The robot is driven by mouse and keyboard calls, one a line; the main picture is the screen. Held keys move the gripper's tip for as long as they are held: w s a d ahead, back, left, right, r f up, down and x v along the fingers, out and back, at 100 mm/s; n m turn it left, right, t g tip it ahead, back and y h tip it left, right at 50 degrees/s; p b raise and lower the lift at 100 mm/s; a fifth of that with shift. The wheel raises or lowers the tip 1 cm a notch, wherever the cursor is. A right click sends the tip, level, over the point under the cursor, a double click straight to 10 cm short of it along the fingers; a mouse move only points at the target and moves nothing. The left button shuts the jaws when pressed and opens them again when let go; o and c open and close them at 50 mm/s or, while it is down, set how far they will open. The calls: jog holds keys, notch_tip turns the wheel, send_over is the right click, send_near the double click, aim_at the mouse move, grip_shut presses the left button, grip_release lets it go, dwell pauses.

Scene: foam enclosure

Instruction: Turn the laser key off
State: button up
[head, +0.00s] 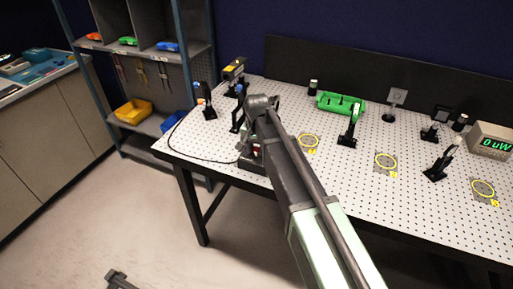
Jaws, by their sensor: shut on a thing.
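The laser key's small dark control box (250,161), with a bit of red on it, sits at the front left edge of the perforated optical table (225,140). My arm reaches in from the lower right and bends down over this box. My gripper (256,138) is at the box, shut on the key. The arm and wrist hide most of the fingers and the key itself, so the key's angle cannot be seen. A dark laser head with a yellow label (233,69) stands at the back left.
Black optic mounts (348,135) and yellow ring marks (385,161) are spread over the table. A green tray (340,103) lies towards the back. A black cable (185,151) loops at the left edge. A shelf unit (180,85) stands behind left. The floor (110,215) in front is mostly clear.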

jog(key=n, duration=0.8)
jog(key=shift+n, duration=0.3)
jog(key=n, duration=0.4)
jog(key=shift+n, duration=2.1)
jog(key=o, duration=0.9)
jog(key=shift+o, duration=0.2)
jog(key=shift+r, duration=0.1)
